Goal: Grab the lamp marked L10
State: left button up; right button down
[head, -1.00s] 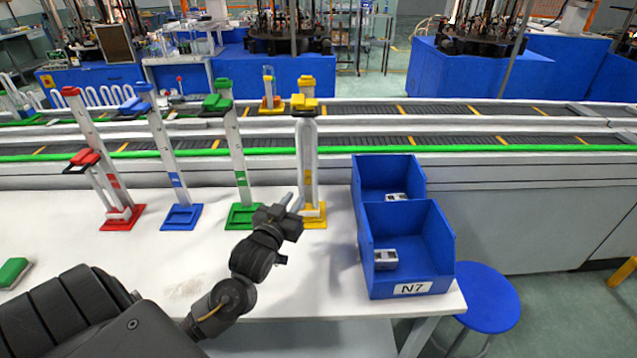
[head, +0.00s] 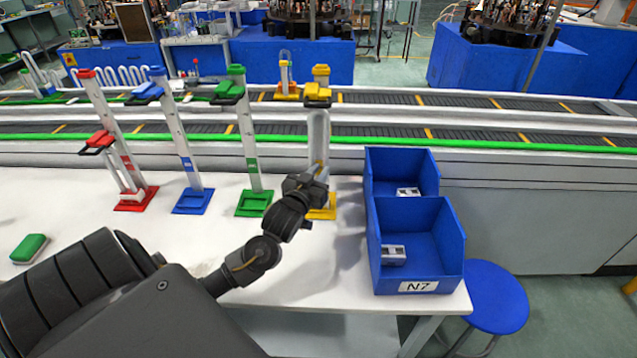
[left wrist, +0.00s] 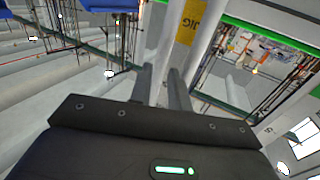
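A white U-shaped lamp tube (head: 319,135) stands upright at the yellow stand (head: 321,85), right of the red, blue and green ones. In the left wrist view its yellow label (left wrist: 192,22) is turned and I cannot read it surely. My left gripper (head: 318,172) is at the tube's lower part, in front of the yellow base. In the left wrist view my left gripper (left wrist: 160,84) has its fingers apart, with the pale tube beyond or between them; I cannot tell if they touch it. My right gripper is not in view.
A red stand (head: 103,135), a blue stand (head: 178,135) and a green stand (head: 248,135) stand left along the white table (head: 300,275). Blue bins (head: 418,285), the front one marked N7, stand close on the right. A green-topped block (head: 28,248) lies at left. A conveyor runs behind.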

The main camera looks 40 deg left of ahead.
aim_at(325, 163)
pick_arm(q)
jog(key=p+x, duration=0.1)
jog(key=x, duration=0.4)
jog(key=shift+r, duration=0.1)
grip_shut()
